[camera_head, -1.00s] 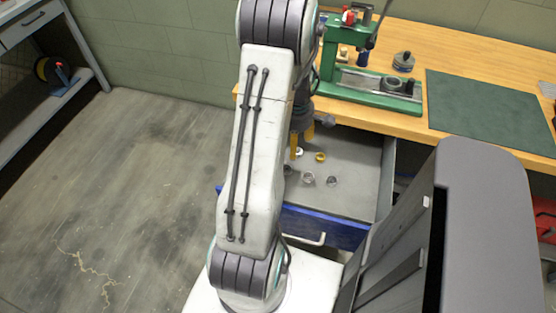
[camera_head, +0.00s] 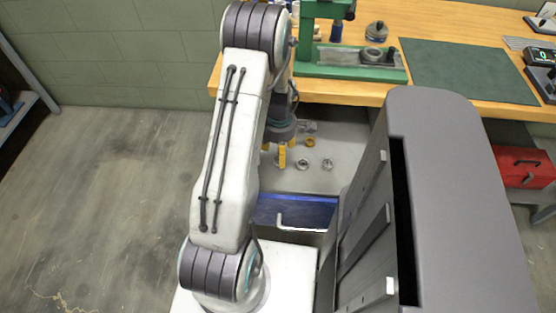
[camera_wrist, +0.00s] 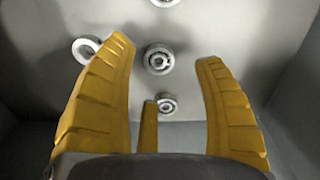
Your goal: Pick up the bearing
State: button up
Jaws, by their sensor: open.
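Several small ring-shaped parts lie on the floor of the open drawer. Which one is the bearing is not certain; the metal ring with an inner ring (camera_wrist: 158,60) near the middle of the wrist view looks most like one. A smaller ring (camera_wrist: 166,103) lies below it in that view, and a plain pale ring (camera_wrist: 86,50) lies to the left, partly behind a finger. My gripper (camera_wrist: 166,52) is open and empty, its yellow fingers spread above these parts. In the head view my gripper (camera_head: 275,156) hangs over the drawer, left of two metal rings (camera_head: 314,164).
The drawer (camera_head: 345,150) has a blue front (camera_head: 292,210) and raised side walls around the parts. A wooden bench (camera_head: 450,100) with a green press (camera_head: 350,68) and green mat (camera_head: 465,70) stands behind. A red toolbox (camera_head: 522,168) is at the right.

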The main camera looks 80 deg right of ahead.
jog(key=shift+w+f, duration=0.1)
jog(key=shift+f, duration=2)
jog(key=shift+c, duration=0.5)
grip_shut()
